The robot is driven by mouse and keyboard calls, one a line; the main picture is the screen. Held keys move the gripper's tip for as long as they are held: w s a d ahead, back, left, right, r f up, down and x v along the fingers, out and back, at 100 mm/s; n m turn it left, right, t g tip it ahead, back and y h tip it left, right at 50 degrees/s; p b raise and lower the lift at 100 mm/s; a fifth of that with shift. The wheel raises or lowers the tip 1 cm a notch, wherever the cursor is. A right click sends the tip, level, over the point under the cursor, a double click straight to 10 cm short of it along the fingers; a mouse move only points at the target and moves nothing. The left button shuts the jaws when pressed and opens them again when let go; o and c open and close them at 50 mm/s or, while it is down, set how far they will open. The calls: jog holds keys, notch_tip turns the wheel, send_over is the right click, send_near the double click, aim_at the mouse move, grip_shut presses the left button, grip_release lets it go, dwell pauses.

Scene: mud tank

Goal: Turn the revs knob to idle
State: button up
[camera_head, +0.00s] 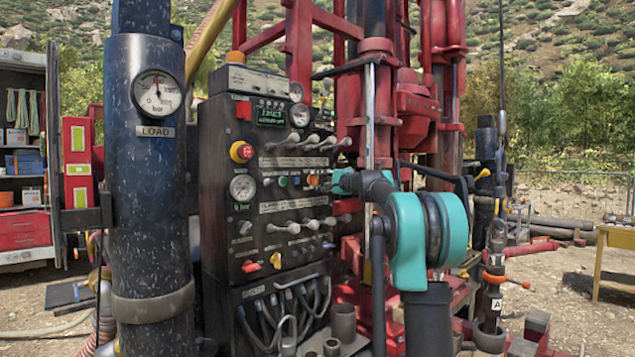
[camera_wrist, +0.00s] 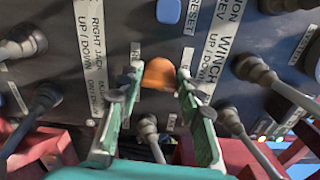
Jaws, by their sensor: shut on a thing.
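An orange knob (camera_head: 313,180) sticks out from the middle right of the black control panel (camera_head: 218,150). In the wrist view the orange knob (camera_wrist: 159,74) is between the tips of my two green gripper fingers (camera_wrist: 158,82). My gripper (camera_head: 335,181) is shut on it, with one finger on each side. My teal and grey arm reaches in from the right in the head view. No label naming the revs knob is readable, and the gripper hides part of the knob's surroundings.
Lever handles (camera_head: 305,142) stick out in rows above and below the knob. In the wrist view a lever (camera_wrist: 255,70) stands close to the right finger, and another (camera_wrist: 146,125) lies below. A dark column with a load gauge (camera_head: 157,93) stands left; red rig parts (camera_head: 375,110) stand behind.

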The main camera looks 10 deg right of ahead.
jog(key=shift+n, duration=0.6)
jog(key=o, duration=1.2)
jog(key=shift+c, duration=0.2)
jog(key=v, duration=1.2)
